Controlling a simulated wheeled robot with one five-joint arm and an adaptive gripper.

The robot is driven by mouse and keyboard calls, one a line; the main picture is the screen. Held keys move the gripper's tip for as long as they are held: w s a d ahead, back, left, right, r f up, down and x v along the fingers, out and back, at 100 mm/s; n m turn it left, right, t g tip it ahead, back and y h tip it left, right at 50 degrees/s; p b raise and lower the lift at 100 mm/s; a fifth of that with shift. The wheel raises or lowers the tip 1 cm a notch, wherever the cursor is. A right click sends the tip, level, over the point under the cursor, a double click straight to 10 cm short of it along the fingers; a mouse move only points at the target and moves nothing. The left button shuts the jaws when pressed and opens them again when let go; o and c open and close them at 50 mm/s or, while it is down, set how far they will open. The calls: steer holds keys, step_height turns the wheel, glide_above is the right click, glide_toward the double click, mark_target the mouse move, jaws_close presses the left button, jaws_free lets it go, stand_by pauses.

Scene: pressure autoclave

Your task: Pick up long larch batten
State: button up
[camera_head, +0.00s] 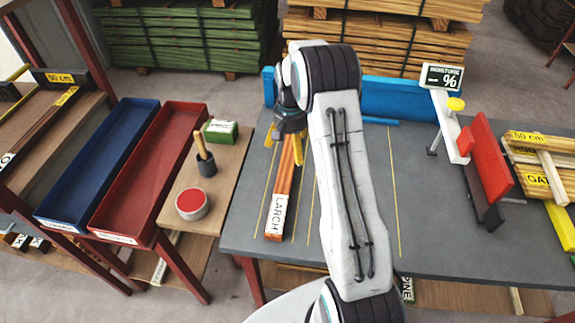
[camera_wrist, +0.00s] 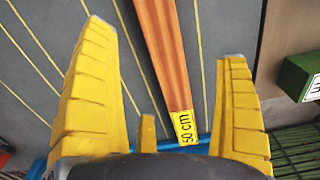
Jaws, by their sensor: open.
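The larch batten (camera_head: 284,188) is a reddish-brown bar lying flat on the grey table. Its near end has a white "LARCH" label in the head view. In the wrist view, the batten (camera_wrist: 160,48) runs between the fingers, and its far end has a yellow "50 cm" label. My gripper (camera_head: 283,151) is over the batten's far half, with its yellow fingers pointing down. In the wrist view, my gripper (camera_wrist: 168,43) is open, one finger on each side of the batten with gaps. Whether the fingertips are at batten height is unclear.
A moisture meter (camera_head: 442,100) and a red clamp-like stand (camera_head: 487,160) are on the table's right, beside stacked battens (camera_head: 545,160). A blue panel (camera_head: 400,97) edges the back. Blue (camera_head: 105,160) and red (camera_head: 150,170) trays stand left. Table around the batten is clear.

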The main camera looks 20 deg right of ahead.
mark_target(291, 163)
step_height(291, 163, down, 2)
steer(key=shift+w+d+f, duration=0.1)
steer(key=shift+d+f, duration=0.05)
steer(key=shift+f, duration=0.1)
steer(key=shift+f+p, duration=0.8)
steer(key=shift+f, duration=2)
steer(key=shift+c, duration=0.2)
steer(key=shift+r, duration=0.1)
steer(key=c, duration=1.3)
steer(key=shift+c, duration=0.2)
step_height(291, 163, up, 10)
steer(key=shift+f+b, duration=0.1)
steer(key=shift+b, duration=0.55)
steer(key=shift+s, duration=0.2)
